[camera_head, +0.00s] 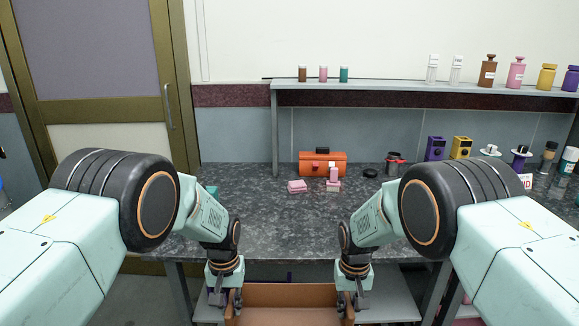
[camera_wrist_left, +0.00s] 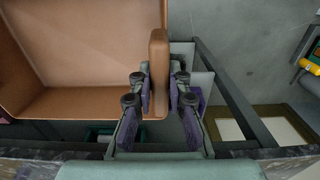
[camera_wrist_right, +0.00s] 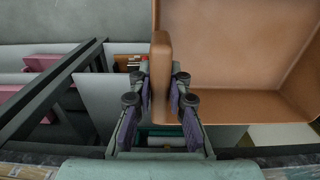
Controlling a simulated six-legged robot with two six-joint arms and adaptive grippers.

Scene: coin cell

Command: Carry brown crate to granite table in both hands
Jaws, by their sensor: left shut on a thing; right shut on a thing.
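The brown crate (camera_head: 288,296) is at the bottom centre of the head view, in front of the granite table's front edge. The granite table (camera_head: 270,226) has a dark speckled top. My left gripper (camera_head: 226,298) is shut on the crate's left wall; the left wrist view shows its fingers on both sides of that wall (camera_wrist_left: 158,75). My right gripper (camera_head: 351,298) is shut on the crate's right wall, which also shows in the right wrist view (camera_wrist_right: 161,80). The inside of the crate looks empty in the wrist views. Its near side is cut off in the head view.
An orange toolbox (camera_head: 323,160) and pink blocks (camera_head: 297,186) stand towards the table's back. A dark jar (camera_head: 393,162) and purple and yellow devices (camera_head: 461,147) are further right. A raised shelf (camera_head: 400,88) holds bottles. The table's front middle is clear. Grey lower shelves lie under the table.

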